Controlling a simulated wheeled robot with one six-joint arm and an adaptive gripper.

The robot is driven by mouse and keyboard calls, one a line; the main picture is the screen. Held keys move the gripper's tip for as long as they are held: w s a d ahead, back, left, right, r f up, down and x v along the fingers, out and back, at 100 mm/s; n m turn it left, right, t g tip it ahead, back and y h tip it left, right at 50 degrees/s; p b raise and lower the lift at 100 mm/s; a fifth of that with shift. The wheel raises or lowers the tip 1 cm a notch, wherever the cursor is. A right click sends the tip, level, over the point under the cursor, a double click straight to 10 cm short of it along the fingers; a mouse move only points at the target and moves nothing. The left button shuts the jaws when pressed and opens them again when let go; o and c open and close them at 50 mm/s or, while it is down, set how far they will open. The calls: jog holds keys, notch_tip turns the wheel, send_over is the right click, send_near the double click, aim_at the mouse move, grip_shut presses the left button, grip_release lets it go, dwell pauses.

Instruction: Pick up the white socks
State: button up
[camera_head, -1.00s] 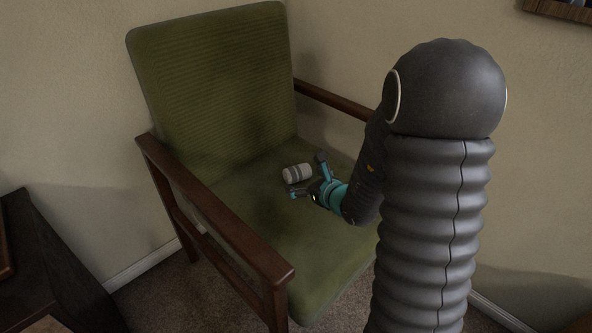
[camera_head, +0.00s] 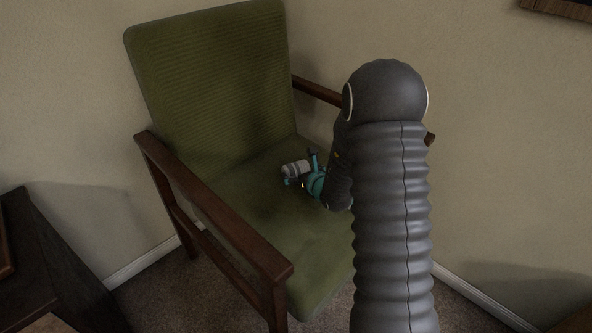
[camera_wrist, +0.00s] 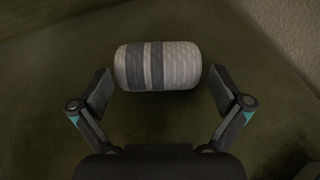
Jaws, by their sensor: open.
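The white socks are a rolled bundle with grey stripes (camera_head: 296,169), lying on the seat of the green armchair (camera_head: 262,215). In the wrist view the socks (camera_wrist: 157,66) lie sideways at the upper middle. My gripper (camera_head: 300,168) is at the socks, its fingers partly hiding them in the head view. In the wrist view my gripper (camera_wrist: 160,92) is open, with one finger near each end of the roll. Narrow gaps show between the fingers and the socks. The roll sits mostly ahead of the fingertips.
The chair's backrest (camera_head: 215,90) rises behind the socks. Wooden armrests flank the seat, the near one (camera_head: 215,205) at left and the other (camera_head: 318,92) behind my arm. A dark piece of furniture (camera_head: 45,265) stands at lower left. The front of the seat is bare.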

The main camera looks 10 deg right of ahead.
aim_at(294, 168)
jog(key=shift+x, duration=2.25)
jog(key=shift+a, duration=0.1)
jog(key=c, duration=0.9)
